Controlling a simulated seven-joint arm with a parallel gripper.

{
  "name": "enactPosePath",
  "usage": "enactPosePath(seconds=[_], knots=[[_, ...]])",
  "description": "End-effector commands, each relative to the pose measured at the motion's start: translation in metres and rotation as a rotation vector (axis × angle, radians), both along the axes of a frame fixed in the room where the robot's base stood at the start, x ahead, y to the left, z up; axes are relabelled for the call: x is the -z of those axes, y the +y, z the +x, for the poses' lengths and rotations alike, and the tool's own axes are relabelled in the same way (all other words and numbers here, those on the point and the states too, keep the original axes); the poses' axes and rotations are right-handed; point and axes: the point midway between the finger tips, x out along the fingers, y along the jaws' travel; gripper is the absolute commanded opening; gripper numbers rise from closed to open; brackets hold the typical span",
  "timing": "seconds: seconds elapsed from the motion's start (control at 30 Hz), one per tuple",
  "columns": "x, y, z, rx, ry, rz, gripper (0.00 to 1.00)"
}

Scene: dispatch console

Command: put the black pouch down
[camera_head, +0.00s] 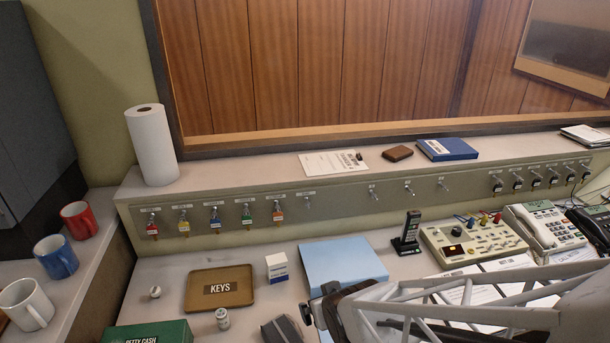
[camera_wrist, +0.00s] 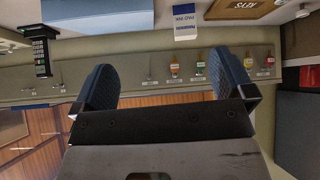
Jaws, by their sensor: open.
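A dark grey-black item that looks like the black pouch (camera_head: 285,331) lies on the desk at the bottom of the head view, cut off by the frame's lower edge. My gripper (camera_head: 317,302) is just right of it in the head view, over the front of the light blue folder. I cannot tell its height above the desk there. In the wrist view my gripper (camera_wrist: 162,72) has its two blue-grey fingers wide apart with nothing between them. The pouch is not visible in the wrist view.
A brown KEYS tray (camera_head: 220,290), a small white-and-blue box (camera_head: 277,267), a light blue folder (camera_head: 342,262) and a green petty cash box (camera_head: 148,333) surround that spot. A cordless phone (camera_head: 407,233) stands upright to the right. Keys hang along the ledge front behind.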

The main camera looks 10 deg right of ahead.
Motion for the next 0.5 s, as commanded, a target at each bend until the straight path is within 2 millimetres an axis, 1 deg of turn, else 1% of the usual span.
enactPosePath(seconds=[0.03,0.17,0.27,0.37,0.5], knots=[[-0.015,-0.005,0.001,0.017,0.024,-0.005,1.00],[-0.047,-0.016,-0.005,0.059,0.109,-0.014,1.00],[-0.073,-0.024,-0.012,0.089,0.176,-0.019,1.00],[-0.100,-0.032,-0.023,0.118,0.242,-0.018,1.00],[-0.137,-0.041,-0.042,0.154,0.335,-0.017,1.00]])
